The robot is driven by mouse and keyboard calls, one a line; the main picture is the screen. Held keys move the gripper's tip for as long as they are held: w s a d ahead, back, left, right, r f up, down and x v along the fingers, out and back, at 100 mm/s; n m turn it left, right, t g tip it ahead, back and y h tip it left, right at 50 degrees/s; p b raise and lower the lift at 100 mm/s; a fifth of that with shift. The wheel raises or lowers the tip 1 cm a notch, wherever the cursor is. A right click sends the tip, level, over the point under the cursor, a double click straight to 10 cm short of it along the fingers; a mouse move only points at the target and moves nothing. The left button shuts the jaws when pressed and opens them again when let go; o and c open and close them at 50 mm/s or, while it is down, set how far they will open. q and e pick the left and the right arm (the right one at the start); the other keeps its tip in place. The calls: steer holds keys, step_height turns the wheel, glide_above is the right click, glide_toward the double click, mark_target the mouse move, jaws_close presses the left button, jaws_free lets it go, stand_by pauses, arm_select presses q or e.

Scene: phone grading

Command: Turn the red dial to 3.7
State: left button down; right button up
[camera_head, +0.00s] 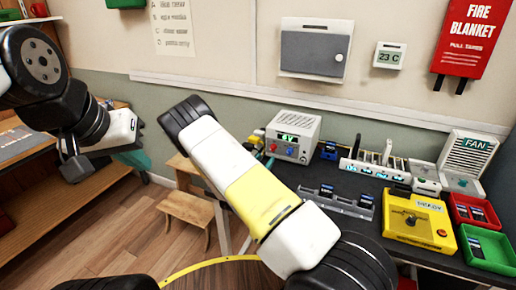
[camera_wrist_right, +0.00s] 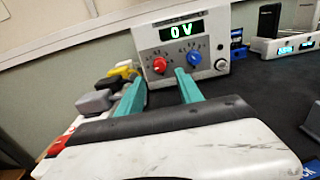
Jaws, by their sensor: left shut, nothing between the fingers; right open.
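The red dial (camera_wrist_right: 159,65) is on the left of the front of a pale power supply box (camera_wrist_right: 215,30), below a display reading 0 V. A blue dial (camera_wrist_right: 194,57) sits to its right. The red dial's pointer and scale are too small to read. The box also shows in the head view (camera_head: 306,126). My right gripper (camera_wrist_right: 158,76) is open and empty, its teal fingers pointing at the box front, apparently short of the red dial. My left gripper (camera_head: 136,157) is shut and empty, far left of the box.
Grey, yellow and white plugs or blocks (camera_wrist_right: 95,102) lie left of my right fingers. On the dark bench stand a slotted rack (camera_head: 372,165), a yellow box (camera_head: 403,236) and red and green bins (camera_head: 490,250). A wooden stool (camera_head: 185,207) stands left of the bench.

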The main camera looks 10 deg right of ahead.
mark_target(272, 149)
steer(key=x, duration=0.7)
steer(key=shift+w+d+f, duration=0.1)
steer(key=shift+w+d, duration=0.05)
steer(key=shift+w, duration=0.15)
steer(key=shift+c, duration=0.4)
jaws_close()
